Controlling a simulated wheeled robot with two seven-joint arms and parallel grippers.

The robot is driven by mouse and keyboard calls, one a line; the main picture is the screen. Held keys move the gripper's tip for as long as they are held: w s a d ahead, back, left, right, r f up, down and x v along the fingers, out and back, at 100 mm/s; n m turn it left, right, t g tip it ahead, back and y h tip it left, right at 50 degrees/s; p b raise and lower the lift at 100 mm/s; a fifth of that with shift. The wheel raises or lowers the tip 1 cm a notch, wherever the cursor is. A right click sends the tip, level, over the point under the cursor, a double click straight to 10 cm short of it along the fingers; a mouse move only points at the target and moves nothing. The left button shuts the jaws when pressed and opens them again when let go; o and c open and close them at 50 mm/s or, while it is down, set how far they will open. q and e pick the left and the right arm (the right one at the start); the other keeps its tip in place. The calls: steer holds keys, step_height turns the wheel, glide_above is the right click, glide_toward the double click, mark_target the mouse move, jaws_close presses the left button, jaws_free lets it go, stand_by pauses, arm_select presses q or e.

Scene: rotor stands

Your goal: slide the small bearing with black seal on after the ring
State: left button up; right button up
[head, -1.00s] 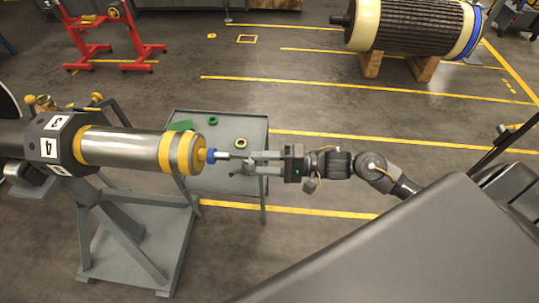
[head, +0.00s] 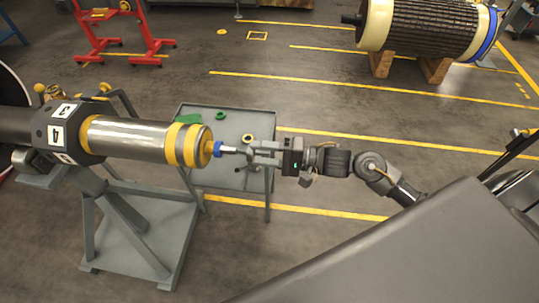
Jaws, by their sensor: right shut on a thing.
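The rotor (head: 135,138) is a grey cylinder with yellow bands, lying level at the left. Its thin silver shaft end (head: 231,150) points right, with a blue ring (head: 218,148) around it close to the rotor's end. My right gripper (head: 254,152) is at the shaft's free tip, in line with it, its fingers pointing left. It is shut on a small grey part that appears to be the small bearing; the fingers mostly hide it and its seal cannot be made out. Whether it is around the shaft cannot be told. My left gripper is not in view.
A grey table (head: 262,118) stands behind the shaft, bearing a yellow ring with a dark centre (head: 247,138), a green ring (head: 222,115) and a green part (head: 190,119). A grey stand (head: 135,235) supports the rotor. Open floor lies behind my right arm.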

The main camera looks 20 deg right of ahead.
mark_target(249, 152)
steer(key=shift+w+a, duration=0.35)
steer(key=shift+a, duration=0.2)
steer(key=shift+r, duration=0.1)
steer(key=shift+s+p, duration=0.1)
steer(key=shift+p, duration=0.5)
steer(key=shift+a, duration=0.15)
steer(key=shift+w+a+p, duration=0.2)
steer(key=shift+w+p, duration=0.05)
steer(key=shift+p, duration=0.25)
steer(key=shift+a, duration=0.1)
steer(key=shift+w+a+p, duration=0.15)
steer(key=shift+a+p, duration=0.05)
steer(key=shift+p, duration=0.1)
stand_by(0.4)
steer(key=shift+w+a, duration=0.2)
steer(key=shift+a, duration=0.1)
